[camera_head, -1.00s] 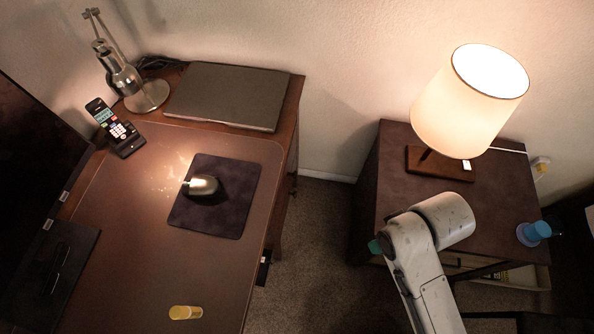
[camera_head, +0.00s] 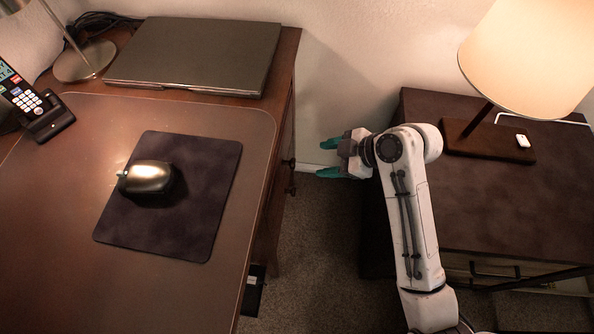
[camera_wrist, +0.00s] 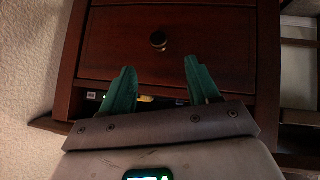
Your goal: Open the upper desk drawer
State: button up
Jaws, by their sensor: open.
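The desk (camera_head: 190,100) fills the left of the head view. Two dark knobs stick out from its right side, an upper knob (camera_head: 290,163) and a lower one (camera_head: 291,188). My gripper (camera_head: 327,158), with teal fingers, points left at that side, with a gap between fingertips and knobs. In the wrist view my gripper (camera_wrist: 160,66) is open and empty. A reddish-brown drawer front (camera_wrist: 205,45) with a round metallic knob (camera_wrist: 158,40) lies ahead, the knob between the finger lines. That drawer looks shut. I cannot tell which of the desk's drawers it is.
A dark nightstand (camera_head: 500,210) with a lit lamp (camera_head: 530,55) stands right of my arm. Carpet (camera_head: 320,260) fills the gap between it and the desk. On the desk lie a laptop (camera_head: 200,55), mouse pad (camera_head: 190,225) and mouse (camera_head: 147,177).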

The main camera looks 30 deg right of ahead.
aim_at(295, 163)
jog(key=b+x, duration=0.2)
jog(key=x, duration=0.9)
jog(key=shift+w+b, duration=0.2)
jog(key=shift+b, duration=0.2)
grip_shut()
jog(key=shift+d, duration=0.1)
